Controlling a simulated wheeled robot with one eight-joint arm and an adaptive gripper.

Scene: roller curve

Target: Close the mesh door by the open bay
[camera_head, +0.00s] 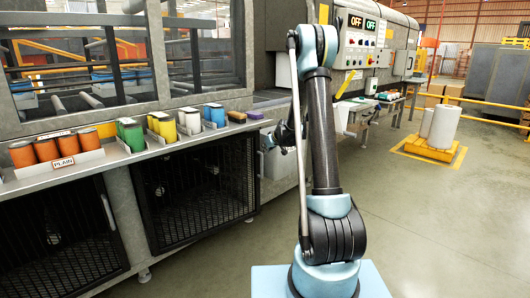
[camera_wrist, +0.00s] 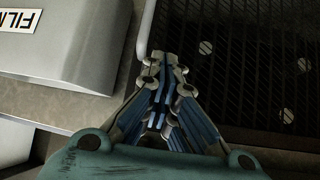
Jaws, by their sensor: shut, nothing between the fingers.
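Two black mesh doors sit under the counter in the head view, a left one (camera_head: 60,245) and a right one (camera_head: 203,190). The right door has a pale handle (camera_head: 261,163) at its right edge. I cannot tell whether either door stands ajar. My gripper (camera_head: 274,138) is near the right end of the counter, partly hidden by my arm. In the wrist view my gripper (camera_wrist: 166,65) is shut and empty. Its tips are close beside a pale curved bar (camera_wrist: 146,30); contact is unclear. A dark ribbed surface with round screw heads (camera_wrist: 265,60) lies beyond.
Orange cans (camera_head: 45,150) and coloured boxes (camera_head: 163,125) stand in holders along the counter edge (camera_head: 100,163). A machine with OFF panels (camera_head: 360,45) stands behind my arm. White rolls (camera_head: 440,127) rest on a yellow pallet at right. The floor (camera_head: 440,220) at front right is clear.

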